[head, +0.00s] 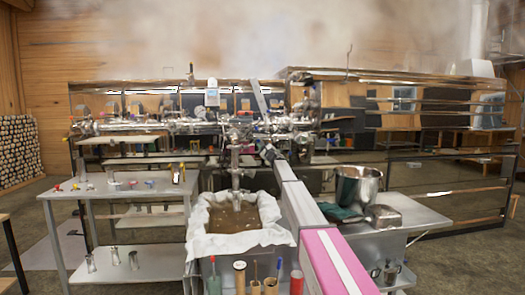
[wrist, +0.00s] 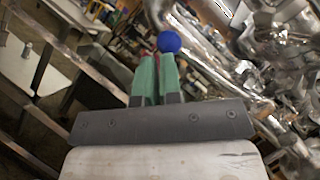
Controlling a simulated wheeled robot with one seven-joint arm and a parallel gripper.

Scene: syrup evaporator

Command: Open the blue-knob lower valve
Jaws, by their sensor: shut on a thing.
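The blue knob (wrist: 169,42) is a round ball in the wrist view, right at the tips of my gripper's green fingers. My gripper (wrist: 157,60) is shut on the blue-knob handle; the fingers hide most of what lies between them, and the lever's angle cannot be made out. In the head view my gripper (head: 268,153) is at the end of my arm, against the shiny pipework (head: 240,128) in front of the evaporator. The blue knob is too small to make out there.
A cloth-lined tub (head: 262,212) of brown liquid stands below the pipework. A steel pot (head: 357,186) stands on the right table. The left table (head: 122,190) carries small fittings. Steam hangs above the evaporator (head: 400,88). Pipes crowd the right of the wrist view.

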